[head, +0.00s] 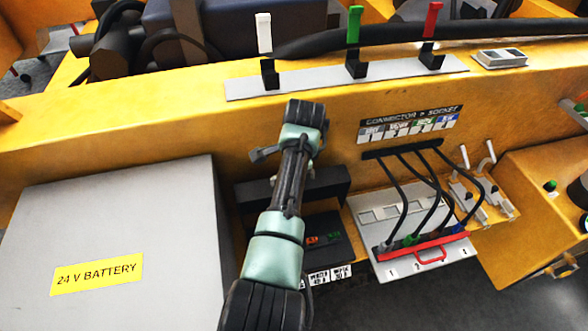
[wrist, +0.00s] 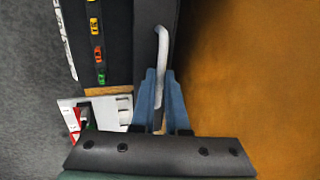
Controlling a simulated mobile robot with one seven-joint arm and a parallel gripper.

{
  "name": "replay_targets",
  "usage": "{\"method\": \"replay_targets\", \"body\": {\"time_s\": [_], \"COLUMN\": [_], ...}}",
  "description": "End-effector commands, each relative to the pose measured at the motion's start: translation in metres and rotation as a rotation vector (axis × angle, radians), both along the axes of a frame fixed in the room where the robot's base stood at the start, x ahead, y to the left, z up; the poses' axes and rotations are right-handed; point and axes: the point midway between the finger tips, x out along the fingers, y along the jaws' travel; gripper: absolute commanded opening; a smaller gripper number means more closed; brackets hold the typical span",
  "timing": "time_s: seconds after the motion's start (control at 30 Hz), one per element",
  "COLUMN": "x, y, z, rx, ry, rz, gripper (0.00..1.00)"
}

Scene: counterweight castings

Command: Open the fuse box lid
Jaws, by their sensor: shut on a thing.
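The dark fuse box (head: 343,246) sits low against the yellow wall, partly hidden behind my arm in the head view. Its coloured fuses are exposed, and show in a row in the wrist view (wrist: 98,53). Its dark lid (head: 328,181) stands raised at the back of the box, and shows edge-on in the wrist view (wrist: 148,35). A pale bent handle (wrist: 162,48) runs along the lid. My gripper (wrist: 160,76) is shut on the handle, with a blue finger on each side. In the head view, my arm hides the fingertips.
A grey 24 V battery box (head: 110,235) stands left of the fuse box. A socket panel (head: 380,212) with several black cables and a red bar (head: 425,252) is at the right. Three levers (head: 353,25) stand on the ledge above. The yellow wall (wrist: 250,70) is close on the right.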

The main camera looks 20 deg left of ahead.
Motion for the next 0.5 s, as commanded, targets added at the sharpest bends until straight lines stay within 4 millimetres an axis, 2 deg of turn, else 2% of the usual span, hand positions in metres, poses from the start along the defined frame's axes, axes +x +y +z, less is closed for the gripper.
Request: {"method": "replay_targets", "body": {"time_s": [0.23,0.27,0.4,0.5], "x": [0.0003,0.0003,0.0003,0.0002], "y": [0.0006,0.0006,0.0005,0.0005], "z": [0.0007,0.0007,0.0007,0.0007], "rx": [0.001,0.001,0.001,0.000], "ry": [-0.002,-0.002,-0.002,-0.001], "rz": [0.001,0.001,0.001,0.001], "gripper": [0.00,0.16,0.41,0.41]}}
